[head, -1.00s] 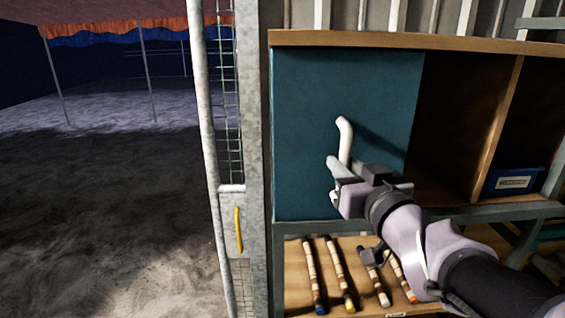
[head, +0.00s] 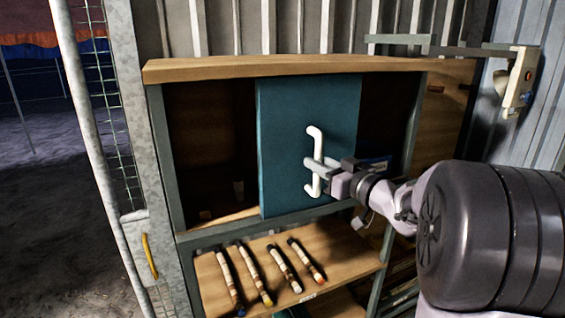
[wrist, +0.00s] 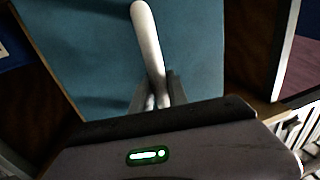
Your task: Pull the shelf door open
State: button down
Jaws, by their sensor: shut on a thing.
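The teal shelf door (head: 285,150) stands across the middle of the upper shelf bay, with a dark opening on each side of it. Its white bar handle (head: 314,137) is upright. My gripper (head: 314,165) is shut around the handle's middle, reaching in from the right. In the wrist view, the handle (wrist: 147,35) runs down between my fingers (wrist: 160,92), with the teal door (wrist: 90,50) behind. The fingers hide part of the handle's lower portion.
The shelf's wooden top (head: 300,66) runs above the door. Several striped sticks (head: 252,275) lie on the lower board. A mesh gate post (head: 140,120) stands at the left, and a wall-mounted bracket (head: 520,80) at the right.

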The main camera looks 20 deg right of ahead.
jog(key=shift+d+r, duration=0.15)
jog(key=shift+d, duration=1.35)
jog(key=c, duration=1.3)
grip_release()
jog(key=s+d+b, duration=0.2)
jog(key=s+d, duration=0.1)
jog(key=s, duration=1.4)
jog(key=shift+d+b, duration=0.2)
jog(key=shift+b, duration=0.15)
